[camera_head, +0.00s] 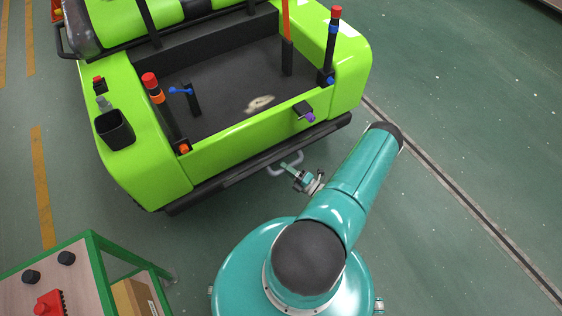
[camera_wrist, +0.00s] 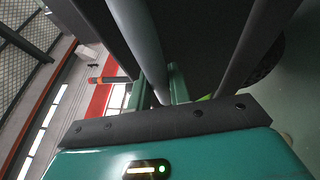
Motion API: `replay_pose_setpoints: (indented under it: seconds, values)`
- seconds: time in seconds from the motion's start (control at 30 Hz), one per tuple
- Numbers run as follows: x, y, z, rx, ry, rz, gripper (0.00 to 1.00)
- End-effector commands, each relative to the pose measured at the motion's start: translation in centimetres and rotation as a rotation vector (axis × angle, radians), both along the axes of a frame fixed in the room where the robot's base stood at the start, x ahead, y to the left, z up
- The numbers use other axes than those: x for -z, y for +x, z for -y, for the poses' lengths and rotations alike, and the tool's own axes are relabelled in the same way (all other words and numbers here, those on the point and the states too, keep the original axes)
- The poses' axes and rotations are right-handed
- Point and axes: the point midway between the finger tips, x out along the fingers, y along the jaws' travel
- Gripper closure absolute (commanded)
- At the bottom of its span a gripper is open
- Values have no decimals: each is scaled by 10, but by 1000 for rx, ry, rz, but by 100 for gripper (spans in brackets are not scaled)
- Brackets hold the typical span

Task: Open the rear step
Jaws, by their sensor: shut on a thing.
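The rear step shows as a light grey bent tube (camera_head: 277,171) low under the dark rear edge of the green cart (camera_head: 240,158). My gripper (camera_head: 289,168) is at this tube, and my arm covers the area to its right. In the wrist view my gripper (camera_wrist: 158,84) has its two green fingers shut on one grey tube of the rear step (camera_wrist: 147,48). A second grey tube (camera_wrist: 243,48) runs to the right of the fingers. A dark panel lies between the tubes. The exact contact at the fingertips is partly hidden.
The cart bed (camera_head: 235,75) holds several upright posts with coloured caps. A black cup (camera_head: 114,130) is on its left side. A green-framed table (camera_head: 95,262) with a red part (camera_head: 50,304) stands at the lower left. Open green floor (camera_head: 470,110) lies to the right.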

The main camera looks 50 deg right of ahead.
Motion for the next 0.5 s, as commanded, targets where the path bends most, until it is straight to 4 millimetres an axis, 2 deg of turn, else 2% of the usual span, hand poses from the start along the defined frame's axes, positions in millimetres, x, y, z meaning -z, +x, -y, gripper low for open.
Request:
replay_pose_setpoints:
  seconds: [0.03, 0.2, 0.5]
  values:
    - [10, -5, -3, 2, 4, -7, 100]
    - [34, -19, -7, 1, 3, -7, 100]
    - [76, -33, -12, 3, 0, -6, 100]
